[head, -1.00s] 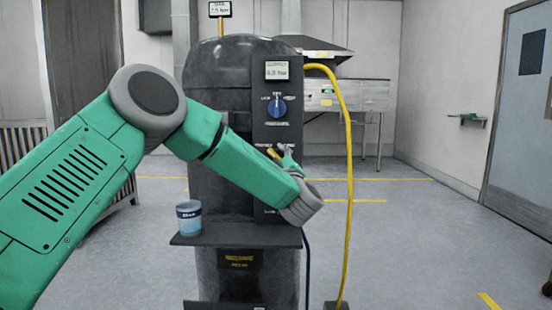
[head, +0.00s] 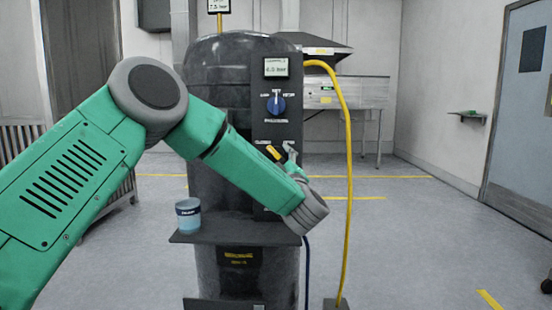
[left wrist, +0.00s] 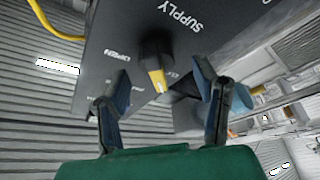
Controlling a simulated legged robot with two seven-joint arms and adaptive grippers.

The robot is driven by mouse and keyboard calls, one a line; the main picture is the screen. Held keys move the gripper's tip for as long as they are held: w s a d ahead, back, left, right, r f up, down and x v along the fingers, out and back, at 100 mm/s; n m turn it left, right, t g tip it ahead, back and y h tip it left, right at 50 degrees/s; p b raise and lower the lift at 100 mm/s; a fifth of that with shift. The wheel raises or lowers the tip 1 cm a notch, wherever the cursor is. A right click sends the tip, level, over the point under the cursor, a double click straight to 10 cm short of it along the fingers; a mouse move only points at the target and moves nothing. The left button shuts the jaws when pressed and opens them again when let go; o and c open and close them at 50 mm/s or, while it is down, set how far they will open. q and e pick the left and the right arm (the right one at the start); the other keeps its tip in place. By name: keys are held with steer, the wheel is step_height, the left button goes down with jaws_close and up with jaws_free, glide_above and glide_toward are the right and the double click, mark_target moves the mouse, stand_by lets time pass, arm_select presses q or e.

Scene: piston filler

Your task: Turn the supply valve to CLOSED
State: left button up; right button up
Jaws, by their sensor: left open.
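The supply valve is a dark knob with a yellow handle (head: 274,153) on the black panel, below the blue dial. The CLOSED label is just above left of it in the head view. In the left wrist view the valve handle (left wrist: 157,78) lies between the fingers, near the SUPPLY and OPEN lettering. My left gripper (head: 291,154) is in front of the panel, just right of the handle in the head view. In the left wrist view my left gripper (left wrist: 160,75) has its fingers apart, one on each side of the handle. Contact cannot be told. My right gripper is not in view.
A blue dial (head: 277,104) and a pressure display (head: 277,67) are above the valve. A yellow hose (head: 346,170) hangs right of the machine. Floor to the right is clear.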

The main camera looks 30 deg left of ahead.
arm_select(q)
steer(key=v, duration=0.9)
steer(key=shift+f, duration=0.2)
steer(key=shift+d, duration=0.1)
